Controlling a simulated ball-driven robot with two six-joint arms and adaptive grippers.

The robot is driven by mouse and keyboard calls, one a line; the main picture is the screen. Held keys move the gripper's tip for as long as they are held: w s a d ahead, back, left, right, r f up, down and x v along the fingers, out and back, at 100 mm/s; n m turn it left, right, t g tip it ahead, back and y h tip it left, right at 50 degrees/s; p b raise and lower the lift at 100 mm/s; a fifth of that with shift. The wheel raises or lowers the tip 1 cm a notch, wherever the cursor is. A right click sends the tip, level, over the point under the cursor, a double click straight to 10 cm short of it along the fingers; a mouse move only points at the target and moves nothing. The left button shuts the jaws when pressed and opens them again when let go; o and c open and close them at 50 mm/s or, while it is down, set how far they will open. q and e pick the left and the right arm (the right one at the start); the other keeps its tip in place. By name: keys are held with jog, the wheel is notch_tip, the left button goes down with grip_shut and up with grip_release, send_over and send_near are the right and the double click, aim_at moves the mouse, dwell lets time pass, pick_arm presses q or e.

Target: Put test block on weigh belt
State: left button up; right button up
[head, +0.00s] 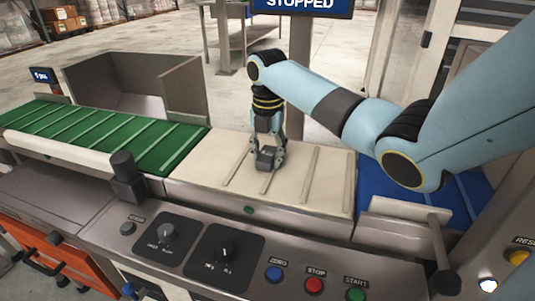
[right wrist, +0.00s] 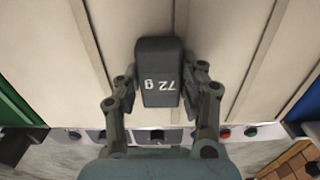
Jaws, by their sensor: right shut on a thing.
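In the head view the block (head: 266,160) is at the tips of my right gripper (head: 268,154), over the cream weigh belt (head: 315,184). It is on or just above the belt; I cannot tell whether it touches. The weigh belt has raised cross ribs and lies between a green belt and a blue belt. My left gripper is not in view.
The green belt (head: 130,140) is at left, the blue belt (head: 385,190) at right. In front is a control panel with knobs and the ZERO (head: 274,274), STOP (head: 314,286) and START (head: 356,295) buttons. A dark post (head: 126,175) stands by the belts. A sign (head: 300,6) reads STOPPED.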

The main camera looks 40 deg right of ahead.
aim_at(267, 153)
jog(key=o, duration=1.2)
jog(key=shift+f, duration=0.1)
notch_tip(267, 153, up, 12)
jog(key=shift+r+p, duration=0.15)
jog(key=shift+p, duration=0.75)
